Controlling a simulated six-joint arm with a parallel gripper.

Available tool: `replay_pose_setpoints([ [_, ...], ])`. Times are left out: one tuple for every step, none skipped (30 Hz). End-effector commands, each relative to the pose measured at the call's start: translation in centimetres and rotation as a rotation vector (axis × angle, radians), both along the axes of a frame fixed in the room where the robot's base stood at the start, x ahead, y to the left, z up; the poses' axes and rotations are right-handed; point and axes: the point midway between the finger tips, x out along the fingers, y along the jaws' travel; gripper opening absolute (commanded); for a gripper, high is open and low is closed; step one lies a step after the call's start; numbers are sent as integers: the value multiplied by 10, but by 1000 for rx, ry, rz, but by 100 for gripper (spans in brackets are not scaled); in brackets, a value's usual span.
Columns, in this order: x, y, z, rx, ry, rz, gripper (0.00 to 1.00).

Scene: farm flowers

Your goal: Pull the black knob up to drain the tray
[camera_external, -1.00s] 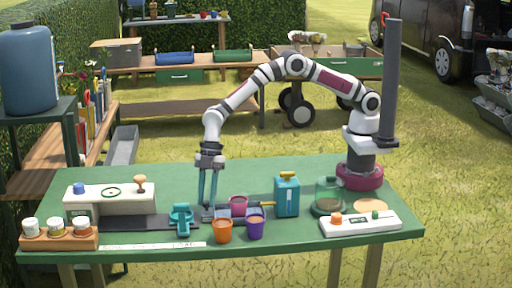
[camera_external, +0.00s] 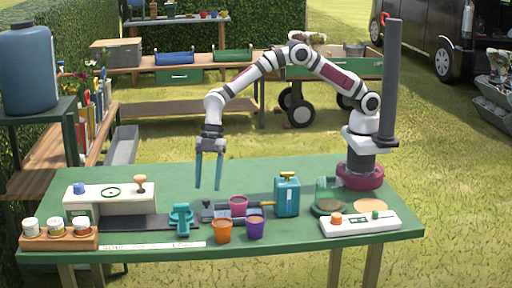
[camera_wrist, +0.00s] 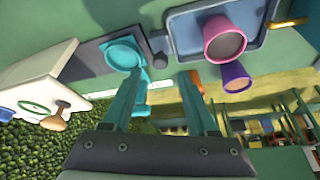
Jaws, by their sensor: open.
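The black knob (camera_external: 206,204) stands at the left end of the shallow blue-grey tray. In the wrist view the knob (camera_wrist: 159,60) is a dark round shape beside the tray's rim (camera_wrist: 174,42). My gripper (camera_external: 208,188) is open and empty, fingers pointing down, above the table behind and above the knob. In the wrist view its two teal fingers (camera_wrist: 160,80) are apart, with the knob showing between and beyond their tips. I cannot tell how far the knob is raised. A pink pot (camera_external: 238,206) is in the tray.
Orange (camera_external: 223,232) and purple (camera_external: 255,228) pots stand in front of the tray. A teal can (camera_external: 287,196) is to its right, a teal holder (camera_external: 181,219) to its left. A white stamp machine (camera_external: 110,198) is farther left. The table behind the tray is clear.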

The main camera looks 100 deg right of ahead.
Motion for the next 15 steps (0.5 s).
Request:
replay_pose_setpoints([
  [-1, -6, 16, 0, -5, -1, 59],
  [-3, -9, 25, 0, -7, 0, 59],
  [-5, -14, 38, 0, -7, 0, 59],
  [-6, -18, 47, 0, -5, -1, 59],
  [-8, -21, 56, 1, -6, -1, 59],
  [-10, -25, 67, 0, -5, -1, 59],
  [-11, -28, 74, 0, -4, -2, 59],
  [-12, -31, 81, 0, -5, -1, 59],
  [-13, -34, 89, -1, -4, -1, 59],
  [-14, -36, 94, 0, -5, -1, 59],
  [-15, -38, 99, 0, -5, 0, 59],
  [-16, -39, 103, 0, -3, 1, 59],
  [-16, -41, 106, -1, -2, 1, 59],
  [-17, -41, 108, -1, -2, 1, 59],
  [-18, -42, 110, -1, -1, 1, 59],
])
